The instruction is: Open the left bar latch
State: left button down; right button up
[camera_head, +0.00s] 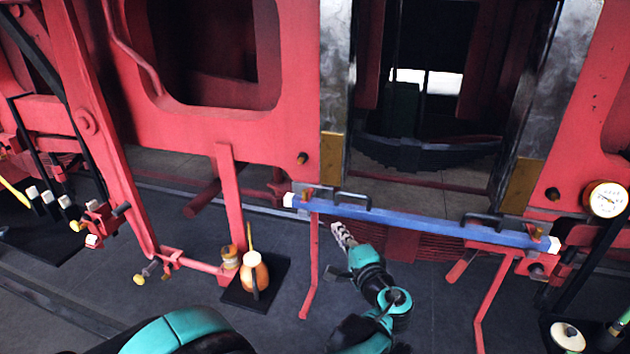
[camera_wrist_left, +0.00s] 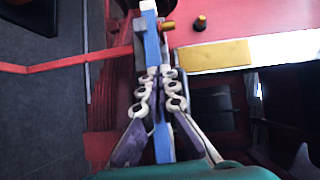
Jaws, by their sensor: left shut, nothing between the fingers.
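The blue bar (camera_head: 430,224) with white ends lies across the front of the red frame, held by a bracket near each end. The left bar latch (camera_head: 306,191) is a small orange-brass piece at the bar's left end; it also shows near the top of the left wrist view (camera_wrist_left: 168,25), beside a grey block (camera_wrist_left: 140,26). My left gripper (camera_head: 338,228) is just below the bar, right of that latch. In the left wrist view its fingers (camera_wrist_left: 160,72) are together and empty, overlapping the bar and short of the latch. Touching cannot be told. My right gripper is not in view.
Dark handles (camera_head: 353,199) stand on the bar's upper side. A red post (camera_head: 313,265) hangs below its left end. An orange oil can (camera_head: 254,272) stands on a black mat at left. A gauge (camera_head: 605,199) is at far right. Dark floor is open in front.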

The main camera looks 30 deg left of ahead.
pick_arm(q)
jog(key=shift+w+d+r+t+y, duration=0.15)
jog(key=shift+r, duration=0.2)
jog(key=shift+w+d+r+t+y, duration=0.1)
jog(key=shift+w+r+t+y, duration=0.05)
jog(key=shift+r, duration=0.2)
jog(key=shift+w+a, duration=0.1)
jog(key=x, duration=1)
jog(key=shift+a+b, duration=0.15)
jog(key=shift+b, duration=0.25)
jog(key=shift+a, duration=1.2)
jog(key=shift+s+a, duration=0.25)
jog(key=shift+a, duration=0.2)
jog(key=shift+a+m, duration=0.1)
jog(key=shift+m, duration=0.2)
